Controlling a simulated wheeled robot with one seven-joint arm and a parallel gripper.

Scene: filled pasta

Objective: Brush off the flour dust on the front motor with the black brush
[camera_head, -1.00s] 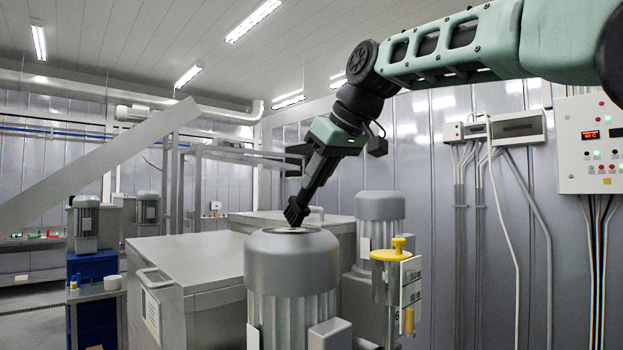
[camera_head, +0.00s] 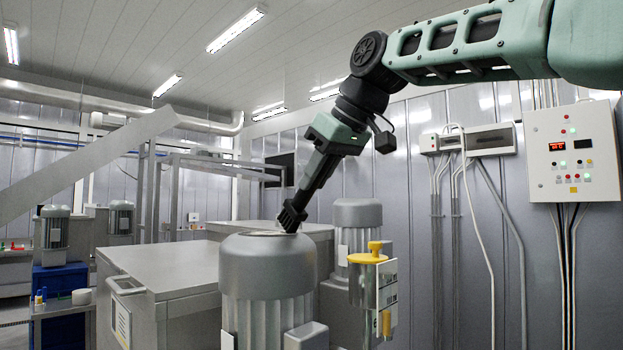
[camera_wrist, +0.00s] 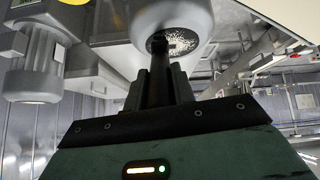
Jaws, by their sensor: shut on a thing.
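The front motor (camera_head: 268,270) is a grey ribbed cylinder with a domed cap, in the middle foreground of the head view. Its top also shows in the wrist view (camera_wrist: 195,18). White speckled flour dust (camera_wrist: 183,41) lies on a round dark patch on that top. My gripper (camera_head: 291,214) points down at the right part of the motor top. It is shut on the black brush (camera_wrist: 159,58), whose dark shaft runs to the edge of the dusty patch in the wrist view. The brush tip is hard to make out, so I cannot tell whether it touches.
A yellow-topped post (camera_head: 374,258) stands close to the right of the motor. Another grey motor (camera_head: 357,215) is behind. A steel box (camera_head: 165,268) with a handle is to the left. A control panel (camera_head: 573,150) hangs on the right wall.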

